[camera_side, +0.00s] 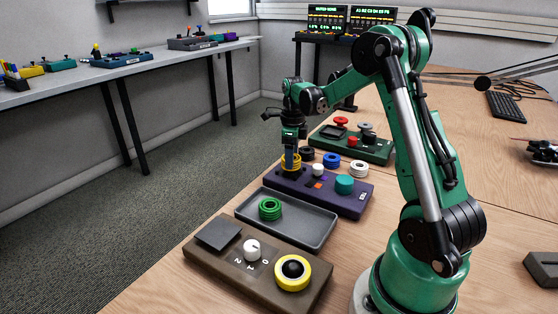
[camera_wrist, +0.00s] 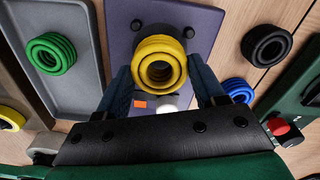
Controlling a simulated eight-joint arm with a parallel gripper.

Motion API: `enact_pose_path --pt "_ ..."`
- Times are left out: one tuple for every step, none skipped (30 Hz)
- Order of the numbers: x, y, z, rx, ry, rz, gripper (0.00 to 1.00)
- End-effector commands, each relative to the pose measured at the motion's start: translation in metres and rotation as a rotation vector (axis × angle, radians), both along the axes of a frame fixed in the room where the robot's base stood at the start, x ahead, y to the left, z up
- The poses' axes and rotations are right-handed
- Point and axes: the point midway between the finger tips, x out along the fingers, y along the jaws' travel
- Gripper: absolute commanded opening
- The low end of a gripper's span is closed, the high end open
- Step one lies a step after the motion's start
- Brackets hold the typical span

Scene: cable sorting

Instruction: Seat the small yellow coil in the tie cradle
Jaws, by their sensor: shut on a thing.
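The small yellow coil (camera_side: 290,166) is at the left end of the purple panel (camera_side: 322,200) in the side view. My gripper (camera_side: 291,152) points down and is shut on it. In the wrist view the yellow coil (camera_wrist: 159,62) sits between the two dark blue fingers of my gripper (camera_wrist: 163,84), with its open hole facing the camera. Two black posts stand on the purple panel beyond the coil, one to the left (camera_wrist: 136,25) and one to the right (camera_wrist: 188,32); they look like part of the tie cradle. I cannot tell whether the coil touches the panel.
A green coil (camera_side: 270,209) lies in a grey tray (camera_side: 313,238) nearer the side camera. Blue (camera_side: 332,160), black (camera_side: 307,154) and white (camera_side: 359,169) coils lie behind the panel. A teal knob (camera_side: 344,184) stands on it. A brown panel (camera_side: 225,268) and a green panel (camera_side: 378,153) are nearby.

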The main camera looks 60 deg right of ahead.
Motion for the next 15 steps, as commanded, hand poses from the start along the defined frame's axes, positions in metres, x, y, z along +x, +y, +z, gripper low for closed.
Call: enact_pose_path --pt "0.000 0.000 0.000 0.000 0.000 0.000 0.08" --pt "0.000 0.000 0.000 0.000 0.000 0.000 0.08" --pt "0.000 0.000 0.000 0.000 0.000 0.000 0.08" --pt "0.000 0.000 -0.001 0.000 0.000 0.000 0.08" --pt "0.000 0.000 -0.001 0.000 0.000 0.000 0.08" --pt "0.000 0.000 -0.002 0.000 0.000 0.000 0.08" --pt "0.000 0.000 -0.002 0.000 0.000 0.000 0.08" --pt "0.000 0.000 -0.003 0.000 0.000 0.000 0.08" --pt "0.000 0.000 -0.004 0.000 0.000 0.000 0.08" --pt "0.000 0.000 -0.005 0.000 0.000 0.000 0.08" --pt "0.000 0.000 -0.007 0.000 0.000 0.000 0.08" --pt "0.000 0.000 -0.008 0.000 0.000 0.000 0.08" --pt "0.000 0.000 -0.009 0.000 0.000 0.000 0.08" --pt "0.000 0.000 -0.010 0.000 0.000 0.000 0.08" --pt "0.000 0.000 -0.010 0.000 0.000 0.000 0.08"
